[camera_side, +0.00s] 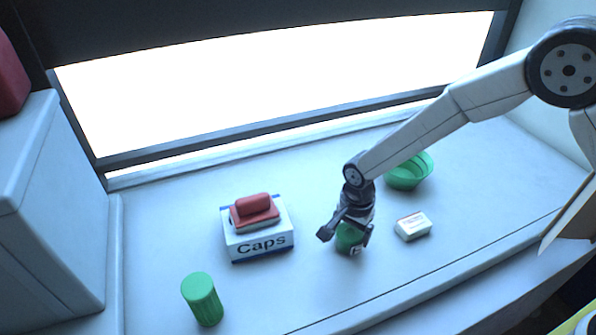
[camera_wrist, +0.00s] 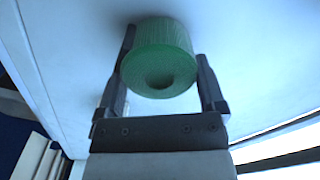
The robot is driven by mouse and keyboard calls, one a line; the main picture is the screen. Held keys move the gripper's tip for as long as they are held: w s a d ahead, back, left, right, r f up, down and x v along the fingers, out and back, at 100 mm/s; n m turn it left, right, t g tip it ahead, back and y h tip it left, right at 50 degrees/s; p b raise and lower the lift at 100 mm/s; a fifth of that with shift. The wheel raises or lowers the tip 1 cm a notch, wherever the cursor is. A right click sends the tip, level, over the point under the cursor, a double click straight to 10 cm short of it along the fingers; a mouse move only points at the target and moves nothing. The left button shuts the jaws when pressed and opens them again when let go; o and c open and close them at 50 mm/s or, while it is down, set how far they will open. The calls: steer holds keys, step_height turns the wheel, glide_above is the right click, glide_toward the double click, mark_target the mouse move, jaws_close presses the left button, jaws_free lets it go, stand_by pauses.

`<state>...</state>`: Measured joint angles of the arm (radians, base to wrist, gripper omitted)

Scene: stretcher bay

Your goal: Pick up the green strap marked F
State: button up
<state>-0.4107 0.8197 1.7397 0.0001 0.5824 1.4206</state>
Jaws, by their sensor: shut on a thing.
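The green strap (camera_side: 348,240) is a short rolled cylinder with a small white label low on its side; the letter is too small to read surely. My gripper (camera_side: 346,235) points down over it, with one finger on each side. In the wrist view the green roll (camera_wrist: 160,60) sits between the two fingers, its round end with a dark hollow facing the camera. My gripper (camera_wrist: 165,62) is shut on it. The roll is at or close to the counter; I cannot tell if it touches.
A white box (camera_side: 414,226) stands close to the right, with a green bowl (camera_side: 408,175) behind it. A Caps box (camera_side: 259,243) bearing a red-topped object (camera_side: 254,211) stands left. A ribbed green cylinder (camera_side: 203,299) is front left. The counter (camera_side: 300,285) is clear in front.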

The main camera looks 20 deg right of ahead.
steer(key=shift+r, duration=0.45)
steer(key=s+d+r, duration=0.2)
steer(key=s+r, duration=0.3)
steer(key=s, duration=0.1)
steer(key=s+d+r, duration=0.2)
steer(key=s+r, duration=0.4)
steer(key=s, duration=0.1)
steer(key=shift+s+d+r, duration=0.15)
steer(key=shift+d+r, duration=0.05)
steer(key=shift+d, duration=0.1)
